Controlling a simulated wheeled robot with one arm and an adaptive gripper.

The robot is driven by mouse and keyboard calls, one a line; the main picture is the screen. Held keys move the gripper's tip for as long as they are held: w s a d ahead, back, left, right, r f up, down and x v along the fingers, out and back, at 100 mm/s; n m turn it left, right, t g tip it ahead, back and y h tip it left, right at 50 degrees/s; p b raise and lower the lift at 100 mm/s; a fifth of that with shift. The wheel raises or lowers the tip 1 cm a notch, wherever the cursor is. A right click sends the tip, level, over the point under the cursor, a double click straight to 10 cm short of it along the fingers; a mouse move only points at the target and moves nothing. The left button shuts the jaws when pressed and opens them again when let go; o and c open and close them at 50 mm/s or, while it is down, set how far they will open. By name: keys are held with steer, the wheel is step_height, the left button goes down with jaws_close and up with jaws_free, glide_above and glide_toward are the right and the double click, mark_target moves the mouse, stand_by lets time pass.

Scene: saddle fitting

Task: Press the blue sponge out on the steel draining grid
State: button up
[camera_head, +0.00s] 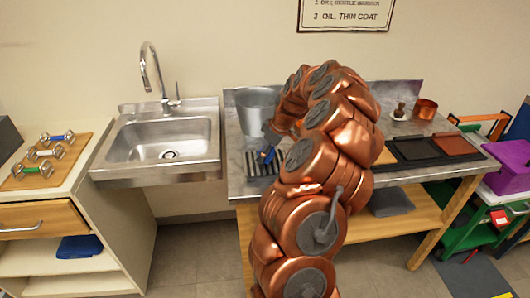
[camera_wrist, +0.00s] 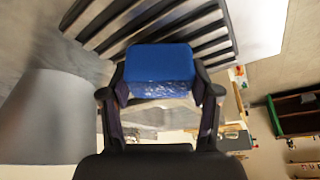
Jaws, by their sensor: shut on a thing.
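The blue sponge (camera_wrist: 160,62) is between the two fingers of my gripper (camera_wrist: 160,92), which is shut on it. Its near face looks shiny and speckled. The draining grid (camera_head: 254,168) lies on the metal bench, left of my arm. Its dark slats (camera_wrist: 205,28) run behind the sponge in the wrist view. I cannot tell whether the sponge touches the slats.
A grey metal bucket (camera_head: 255,98) stands behind the grid; it also shows in the wrist view (camera_wrist: 42,115). A sink (camera_head: 165,140) is to the left. My arm hides the bench's middle.

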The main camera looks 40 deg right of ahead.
steer(key=shift+s+a+f+b, duration=0.1)
steer(key=shift+f+b, duration=0.5)
steer(key=shift+b, duration=0.3)
stand_by(2.6)
stand_by(0.5)
steer(key=shift+r, duration=3.65)
